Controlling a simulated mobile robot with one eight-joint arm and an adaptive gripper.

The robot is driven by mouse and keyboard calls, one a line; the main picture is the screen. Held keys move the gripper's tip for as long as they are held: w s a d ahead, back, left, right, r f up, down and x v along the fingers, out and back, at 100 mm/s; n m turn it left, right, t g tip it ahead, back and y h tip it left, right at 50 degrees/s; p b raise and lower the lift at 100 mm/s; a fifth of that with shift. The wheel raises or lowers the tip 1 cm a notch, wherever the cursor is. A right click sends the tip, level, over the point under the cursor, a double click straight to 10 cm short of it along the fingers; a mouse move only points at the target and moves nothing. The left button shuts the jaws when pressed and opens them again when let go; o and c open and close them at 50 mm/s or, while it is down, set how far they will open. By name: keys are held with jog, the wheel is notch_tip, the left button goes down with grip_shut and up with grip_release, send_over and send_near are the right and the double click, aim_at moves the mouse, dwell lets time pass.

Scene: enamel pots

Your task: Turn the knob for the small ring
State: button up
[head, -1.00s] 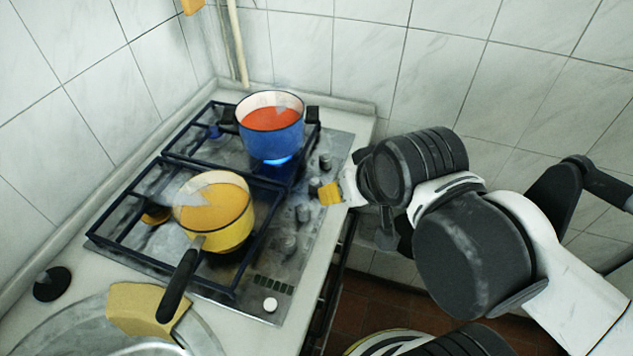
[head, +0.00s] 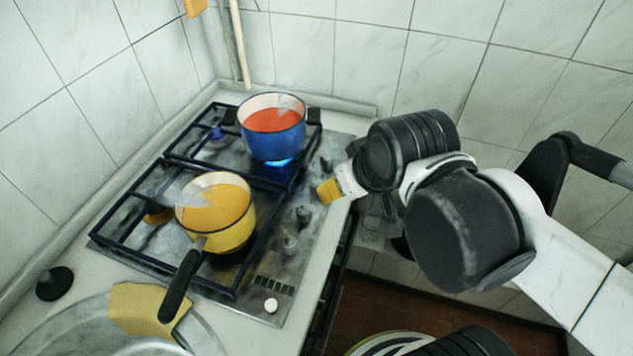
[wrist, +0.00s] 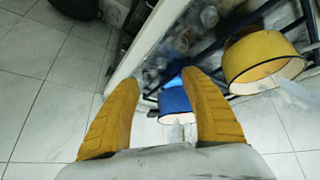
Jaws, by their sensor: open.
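The gas hob (head: 255,262) has a row of dark grey knobs along its right side. One knob (head: 326,164) stands beyond my gripper. Another knob (head: 303,215) and a third knob (head: 290,243) are nearer the front. I cannot tell which knob belongs to the small ring. My gripper (head: 328,190) has yellow fingers and hangs at the hob's right edge, covering part of the knob row. In the wrist view my gripper (wrist: 160,84) is open with nothing between its fingers. Knobs (wrist: 208,17) show blurred beyond the fingertips.
A blue pot (head: 272,140) of red liquid stands over a lit blue flame (head: 279,163). A yellow pan (head: 232,235) stands in front, its black handle (head: 181,285) pointing forward. Dark pan grates (head: 120,252) cover the rings. A tiled wall (head: 455,60) closes the back.

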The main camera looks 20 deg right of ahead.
jog(key=w+n+g+p, duration=0.3)
jog(key=w+n+g, duration=0.1)
jog(key=w+n, duration=0.55)
jog(key=n+g+p, duration=0.1)
jog(key=n+g, duration=0.1)
jog(key=n, duration=0.6)
send_over(316, 182)
notch_tip(316, 182, down, 5)
jog(key=shift+w+f+n+g, duration=0.1)
jog(key=shift+f+n+g, duration=0.2)
jog(key=shift+f, duration=0.35)
notch_tip(316, 182, down, 10)
jog(key=b, duration=0.4)
jog(key=shift+f, duration=0.2)
jog(key=shift+c, duration=0.5)
